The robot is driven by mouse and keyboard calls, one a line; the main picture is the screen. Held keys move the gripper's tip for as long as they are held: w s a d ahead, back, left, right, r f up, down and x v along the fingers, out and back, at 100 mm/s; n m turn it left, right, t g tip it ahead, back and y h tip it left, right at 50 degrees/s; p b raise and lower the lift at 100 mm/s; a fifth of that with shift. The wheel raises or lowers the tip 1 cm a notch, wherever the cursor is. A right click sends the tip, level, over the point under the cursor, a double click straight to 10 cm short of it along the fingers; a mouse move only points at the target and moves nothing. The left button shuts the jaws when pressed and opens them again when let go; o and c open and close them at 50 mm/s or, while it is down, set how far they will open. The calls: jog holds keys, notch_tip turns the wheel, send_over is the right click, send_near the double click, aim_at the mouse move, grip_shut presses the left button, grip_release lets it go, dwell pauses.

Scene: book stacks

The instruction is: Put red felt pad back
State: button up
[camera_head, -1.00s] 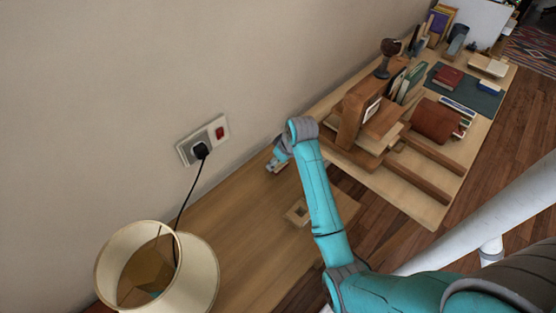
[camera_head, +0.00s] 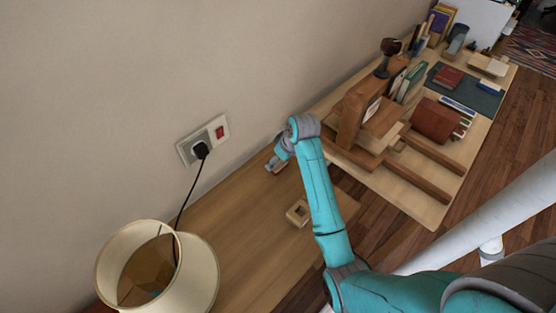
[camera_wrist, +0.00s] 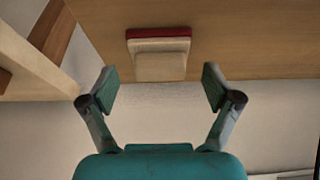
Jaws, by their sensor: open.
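In the wrist view, a thin red strip (camera_wrist: 158,32), which looks like the red felt pad, lies along the far edge of a cream block (camera_wrist: 160,60) on the wooden surface. My gripper (camera_wrist: 160,88) is open, with its two fingers spread to either side of the block's line. The block is just beyond the fingertips and nothing is between them. In the head view, my gripper (camera_head: 276,166) is low by the wall, at the back of the wooden bench. The red pad cannot be made out there.
A square wooden piece with a hole (camera_head: 298,213) sits on the bench (camera_head: 235,240). A lamp (camera_head: 195,270) stands at the front left, its cord running to a wall socket (camera_head: 203,140). A table (camera_head: 425,205) with wooden rails, books and a bookend stands to the right.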

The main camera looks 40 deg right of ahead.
jog(key=v, duration=1)
jog(key=shift+s+r, duration=0.2)
jog(key=shift+r, duration=0.15)
